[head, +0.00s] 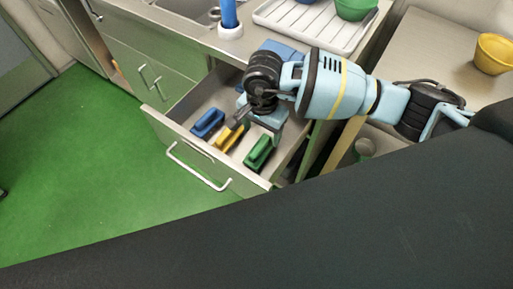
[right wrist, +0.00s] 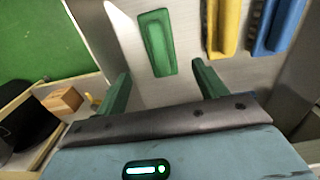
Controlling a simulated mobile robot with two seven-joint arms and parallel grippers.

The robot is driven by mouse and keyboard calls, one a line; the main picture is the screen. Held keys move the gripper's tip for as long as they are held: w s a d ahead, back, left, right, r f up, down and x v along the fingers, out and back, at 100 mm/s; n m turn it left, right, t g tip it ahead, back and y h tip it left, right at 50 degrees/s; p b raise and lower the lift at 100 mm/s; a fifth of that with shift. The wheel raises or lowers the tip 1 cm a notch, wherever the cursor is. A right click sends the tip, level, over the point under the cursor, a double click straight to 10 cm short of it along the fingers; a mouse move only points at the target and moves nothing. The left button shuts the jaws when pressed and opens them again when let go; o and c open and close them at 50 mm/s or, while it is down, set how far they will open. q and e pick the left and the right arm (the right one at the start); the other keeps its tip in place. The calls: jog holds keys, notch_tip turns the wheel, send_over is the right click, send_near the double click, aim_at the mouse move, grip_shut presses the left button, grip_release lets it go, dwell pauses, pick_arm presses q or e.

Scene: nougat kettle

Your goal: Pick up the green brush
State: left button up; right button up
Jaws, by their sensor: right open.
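The green brush (head: 259,152) lies in the open drawer (head: 211,153), at the right end of a row of brushes. In the right wrist view the green brush (right wrist: 157,43) lies beyond the fingertips, roughly between their lines. My right gripper (right wrist: 160,80) is open and empty, its two green fingers spread apart. In the head view the right arm reaches over the drawer from the right, and its wrist hides part of the drawer's back. My left gripper is not in view.
A yellow brush (head: 229,138) and a blue brush (head: 207,123) lie left of the green one in the drawer. The drawer walls surround them closely. A counter with a white drying rack (head: 312,33) stands behind, and a yellow bowl (head: 494,54) sits at right.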

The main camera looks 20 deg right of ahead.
aim_at(260, 145)
jog(key=shift+a+f, duration=0.2)
jog(key=shift+f, duration=3.7)
jog(key=shift+c, duration=0.4)
jog(key=c, duration=1)
jog(key=shift+c, duration=0.2)
jog(key=shift+r, duration=0.1)
notch_tip(260, 145, up, 10)
jog(key=shift+f, duration=0.1)
